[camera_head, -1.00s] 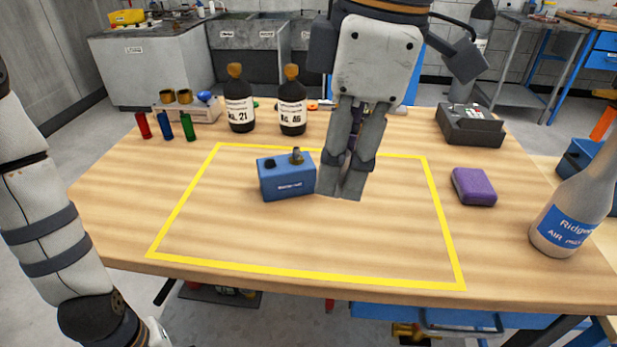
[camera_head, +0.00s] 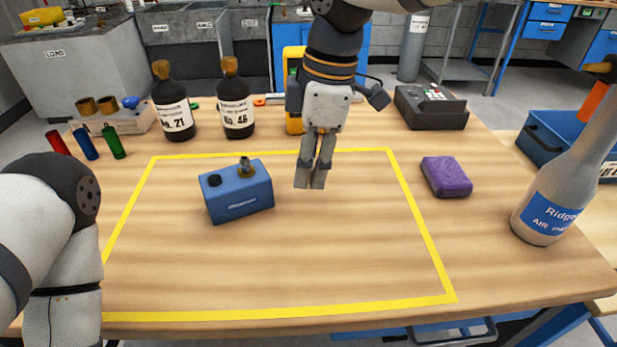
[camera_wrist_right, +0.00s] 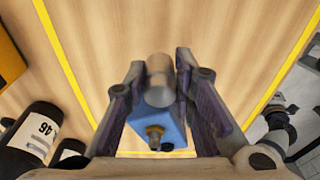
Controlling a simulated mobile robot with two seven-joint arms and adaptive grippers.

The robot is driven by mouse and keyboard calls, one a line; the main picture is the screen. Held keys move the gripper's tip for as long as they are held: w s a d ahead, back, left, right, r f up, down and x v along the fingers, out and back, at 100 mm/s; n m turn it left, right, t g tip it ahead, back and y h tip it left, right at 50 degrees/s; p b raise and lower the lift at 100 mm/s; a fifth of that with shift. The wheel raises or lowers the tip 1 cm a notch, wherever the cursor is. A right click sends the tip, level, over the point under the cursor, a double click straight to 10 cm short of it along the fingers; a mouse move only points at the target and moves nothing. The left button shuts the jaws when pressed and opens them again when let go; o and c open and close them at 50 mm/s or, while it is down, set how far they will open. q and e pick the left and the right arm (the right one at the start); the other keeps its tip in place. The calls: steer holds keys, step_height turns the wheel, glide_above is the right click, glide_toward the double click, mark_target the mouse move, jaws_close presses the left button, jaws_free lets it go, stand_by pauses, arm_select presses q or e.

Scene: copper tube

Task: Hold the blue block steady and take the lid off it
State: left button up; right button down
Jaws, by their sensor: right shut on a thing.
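The blue block (camera_head: 237,192) stands on the table inside the yellow outline, left of my right gripper. Its top has a dark round opening at the left and a brass fitting (camera_head: 246,167) at the right. My right gripper (camera_head: 316,178) points down, apart from the block. In the right wrist view it (camera_wrist_right: 158,78) is shut on a dull metal cylinder, which looks like the lid (camera_wrist_right: 159,82); the blue block (camera_wrist_right: 172,128) shows below and beyond it. My left arm is at the left edge of the head view. A part of it, possibly the left gripper (camera_wrist_right: 279,112), shows small in the right wrist view.
Bottles No. 21 (camera_head: 173,108) and No. 46 (camera_head: 236,105) stand behind the outline. A purple sponge (camera_head: 446,177), a dark device (camera_head: 431,107) and a pale bottle (camera_head: 555,195) are on the right. The table in front of the block is clear.

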mark_target(309, 198)
steer(key=shift+w+f, duration=0.2)
steer(key=shift+f, duration=1.65)
steer(key=c, duration=1.3)
jaws_free()
steer(key=shift+c, duration=0.2)
